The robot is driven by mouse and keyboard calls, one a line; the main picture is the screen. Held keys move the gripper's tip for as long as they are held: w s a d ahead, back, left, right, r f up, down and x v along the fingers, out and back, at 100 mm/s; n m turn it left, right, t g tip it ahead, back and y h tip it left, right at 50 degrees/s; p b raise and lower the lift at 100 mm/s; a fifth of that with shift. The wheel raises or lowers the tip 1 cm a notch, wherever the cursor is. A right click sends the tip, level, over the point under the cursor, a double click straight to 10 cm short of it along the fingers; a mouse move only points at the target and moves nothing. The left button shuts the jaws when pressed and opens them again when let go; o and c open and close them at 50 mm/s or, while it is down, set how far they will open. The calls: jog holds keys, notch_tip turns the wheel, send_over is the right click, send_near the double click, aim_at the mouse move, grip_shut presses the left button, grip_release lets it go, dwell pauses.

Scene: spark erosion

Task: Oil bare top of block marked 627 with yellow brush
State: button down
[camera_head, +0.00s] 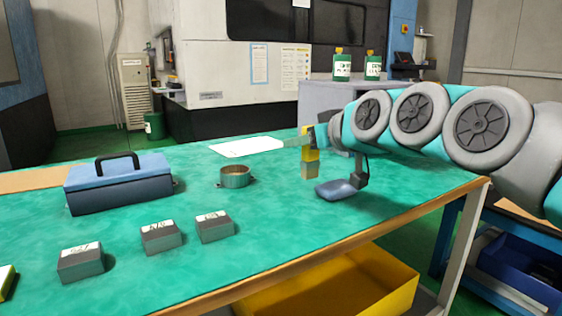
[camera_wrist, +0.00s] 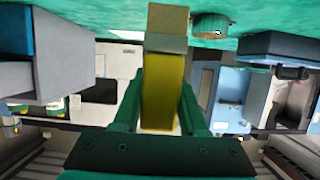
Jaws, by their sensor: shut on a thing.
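My gripper (camera_head: 318,140) is shut on the yellow brush (camera_head: 311,154) and holds it upright, bristles down, above the table's right part. In the wrist view, the brush (camera_wrist: 162,92) sits between the two green fingers of my gripper (camera_wrist: 162,95), with its pale bristle end (camera_wrist: 167,20) beyond them. Three grey blocks with white labels stand in the near left part of the table. The left block (camera_head: 80,265) has a label that seems to read 627. The labels on the middle block (camera_head: 161,240) and right block (camera_head: 215,228) are too small to read surely.
A round metal dish (camera_head: 235,177) stands left of the brush; it also shows in the wrist view (camera_wrist: 210,27). A blue toolbox (camera_head: 118,183) stands behind the blocks. A white sheet (camera_head: 246,146) lies at the back. A blue-grey object (camera_head: 341,191) is right of the brush. Table between dish and blocks is clear.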

dwell(0.4)
jog(key=w+a+r+m+g+h+p, duration=0.15)
jog(key=w+a+p, duration=0.3)
jog(key=a, duration=0.45)
jog(key=w+a+r+g+y+p, duration=0.1)
jog(key=w+a+g+p, duration=0.1)
jog(key=w+a+p, duration=0.45)
jog(key=shift+h, duration=0.25)
jog(key=shift+s+a+f+b, duration=0.25)
jog(key=shift+f+b, duration=0.7)
jog(key=shift+f, duration=0.05)
jog(key=shift+s+a+f+b, duration=0.25)
jog(key=shift+f+b, duration=0.7)
jog(key=shift+b, duration=0.05)
jog(key=shift+s+a+f+b, duration=0.25)
jog(key=shift+f+b, duration=0.7)
jog(key=shift+f, duration=0.05)
jog(key=shift+f, duration=0.6)
jog(key=shift+r, duration=0.15)
notch_tip(320, 180, up, 7)
jog(key=p, duration=0.3)
